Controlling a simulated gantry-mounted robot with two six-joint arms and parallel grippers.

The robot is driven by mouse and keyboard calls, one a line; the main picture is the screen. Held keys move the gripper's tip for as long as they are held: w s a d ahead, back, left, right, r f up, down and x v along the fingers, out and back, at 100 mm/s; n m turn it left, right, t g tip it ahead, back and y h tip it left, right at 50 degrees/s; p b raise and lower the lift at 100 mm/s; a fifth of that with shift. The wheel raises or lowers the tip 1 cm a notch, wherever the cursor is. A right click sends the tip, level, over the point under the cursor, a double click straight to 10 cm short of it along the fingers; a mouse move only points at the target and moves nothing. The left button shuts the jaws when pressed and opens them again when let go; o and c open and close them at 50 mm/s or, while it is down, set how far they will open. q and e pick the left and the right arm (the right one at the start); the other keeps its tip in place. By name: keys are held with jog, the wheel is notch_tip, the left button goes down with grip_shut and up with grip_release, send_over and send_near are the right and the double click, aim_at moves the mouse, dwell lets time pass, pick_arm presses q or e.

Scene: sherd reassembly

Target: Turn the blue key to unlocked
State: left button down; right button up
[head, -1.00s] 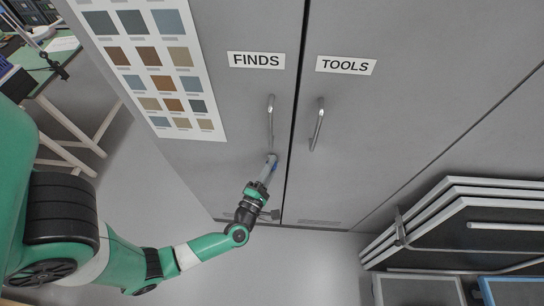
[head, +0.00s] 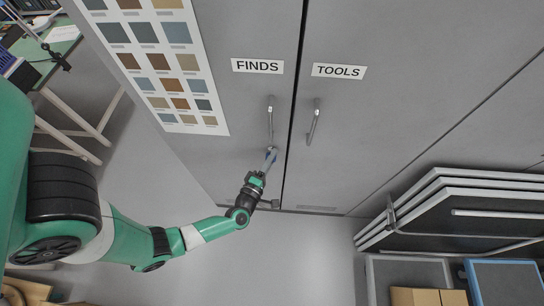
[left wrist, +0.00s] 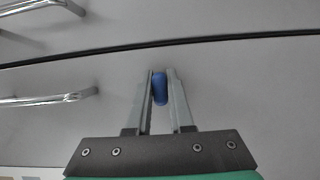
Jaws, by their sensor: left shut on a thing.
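The blue key (left wrist: 159,88) shows in the left wrist view between the two fingers of my left gripper (left wrist: 161,84). The fingers are shut on it. In the head view my left gripper (head: 270,158) is at the lower part of the FINDS door (head: 235,115), just below that door's handle (head: 270,118). The key is hidden there by the gripper. The lock under the key cannot be made out, so I cannot tell which way it is set. My right gripper is not in view.
The TOOLS door (head: 390,110) with its handle (head: 313,122) is right of the dark gap. A colour chart (head: 165,78) hangs on the left. Stacked folded tables (head: 450,215) stand at lower right, above cardboard boxes (head: 428,297). The floor (head: 300,260) below the cabinet is clear.

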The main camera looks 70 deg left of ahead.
pick_arm(q)
jog(key=shift+f, duration=0.1)
jog(key=c, duration=0.8)
grip_release()
jog(key=p+v, duration=0.1)
jog(key=v, duration=1)
jog(key=shift+s+d+p, duration=0.2)
jog(key=shift+s+p, duration=0.05)
jog(key=shift+p, duration=0.1)
